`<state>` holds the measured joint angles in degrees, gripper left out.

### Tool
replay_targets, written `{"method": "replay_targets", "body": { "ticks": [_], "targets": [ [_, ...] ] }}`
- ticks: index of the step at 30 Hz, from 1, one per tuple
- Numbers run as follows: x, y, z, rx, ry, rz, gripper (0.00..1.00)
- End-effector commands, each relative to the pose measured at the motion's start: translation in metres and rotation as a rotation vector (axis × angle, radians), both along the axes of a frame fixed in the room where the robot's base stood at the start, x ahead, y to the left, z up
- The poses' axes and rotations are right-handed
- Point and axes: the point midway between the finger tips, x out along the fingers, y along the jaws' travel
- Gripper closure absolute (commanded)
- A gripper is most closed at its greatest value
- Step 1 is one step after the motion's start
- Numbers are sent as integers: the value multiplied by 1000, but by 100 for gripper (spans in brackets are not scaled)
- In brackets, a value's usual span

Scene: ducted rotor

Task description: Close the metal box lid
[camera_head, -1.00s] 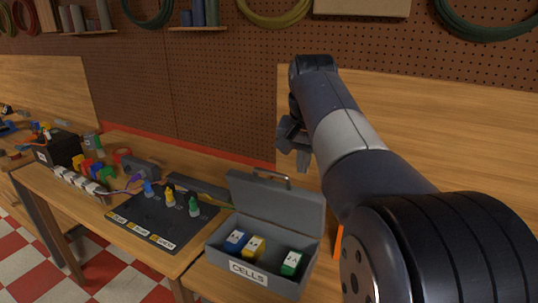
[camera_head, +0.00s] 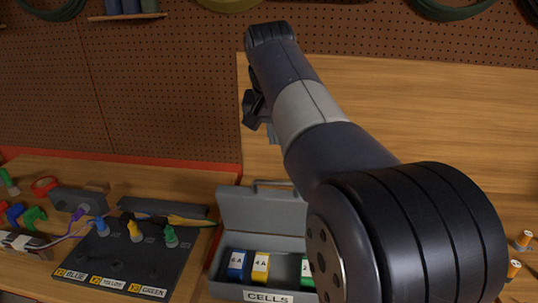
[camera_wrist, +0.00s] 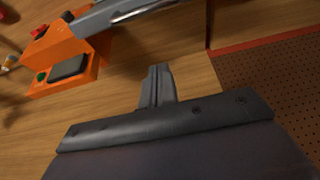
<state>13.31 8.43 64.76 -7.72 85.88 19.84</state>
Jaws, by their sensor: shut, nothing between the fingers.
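The grey metal box (camera_head: 226,287) labelled CELLS stands on the workbench, low in the middle of the head view. Its lid (camera_head: 262,214) stands open and upright at the back, with a handle on its top edge. Blue, yellow and green cells sit inside. My arm hides the right part of the box and lid. My gripper (camera_head: 272,132) is up behind and above the lid, apart from it. In the wrist view my gripper (camera_wrist: 158,72) is shut and empty. A grey metal edge (camera_wrist: 130,12) crosses the top of that view; I cannot tell if it is the lid.
A dark board (camera_head: 125,258) with blue, yellow and green plugs lies left of the box. Cables run behind it. Orange-and-white spools (camera_head: 522,240) stand at the right. An orange device (camera_wrist: 62,62) shows in the wrist view. A pegboard (camera_head: 120,90) wall stands behind the bench.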

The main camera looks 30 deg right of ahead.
Motion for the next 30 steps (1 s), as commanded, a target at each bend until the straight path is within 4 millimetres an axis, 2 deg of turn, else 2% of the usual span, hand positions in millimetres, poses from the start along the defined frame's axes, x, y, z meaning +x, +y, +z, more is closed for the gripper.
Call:
{"method": "replay_targets", "body": {
  "ticks": [5, 15, 21, 30],
  "targets": [
    [8, -6, -26, 2, 6, -1, 100],
    [29, -20, -92, 2, 6, -1, 100],
    [5, -3, -88, 0, 0, 0, 100],
    [-4, 2, -90, 0, 1, -1, 100]
  ]
}}
